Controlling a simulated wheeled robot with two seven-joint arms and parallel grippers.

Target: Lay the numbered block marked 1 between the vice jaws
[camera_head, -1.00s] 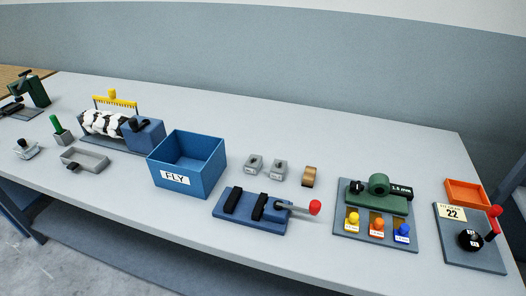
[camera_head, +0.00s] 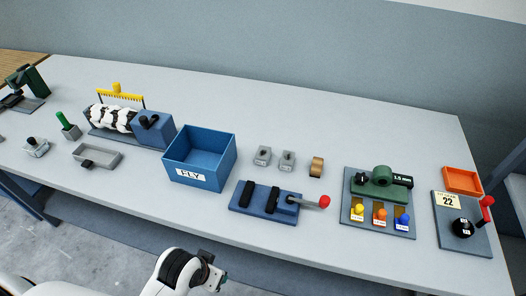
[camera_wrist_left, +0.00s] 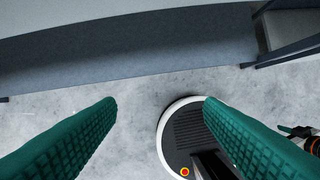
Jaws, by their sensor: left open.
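Two small grey blocks, the left one (camera_head: 262,156) and the right one (camera_head: 287,159), stand side by side on the bench behind the vice. Their marks are too small to read, so I cannot tell which is 1. The blue vice (camera_head: 261,210) has two black jaws with a gap between them and a red-knobbed lever at its right. The gap looks empty. My left gripper (camera_wrist_left: 158,100) is open and empty above the floor, in front of the bench. In the head view only my left arm shows, at the bottom. Part of my right gripper (camera_wrist_left: 300,136) seems to show at the right edge.
A blue FLY bin (camera_head: 200,160) stands left of the vice and blocks. A brass-coloured piece (camera_head: 316,167) stands right of the blocks. A gauge board (camera_head: 378,226) with coloured knobs and an orange tray (camera_head: 462,180) lie further right. The bench behind the blocks is clear.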

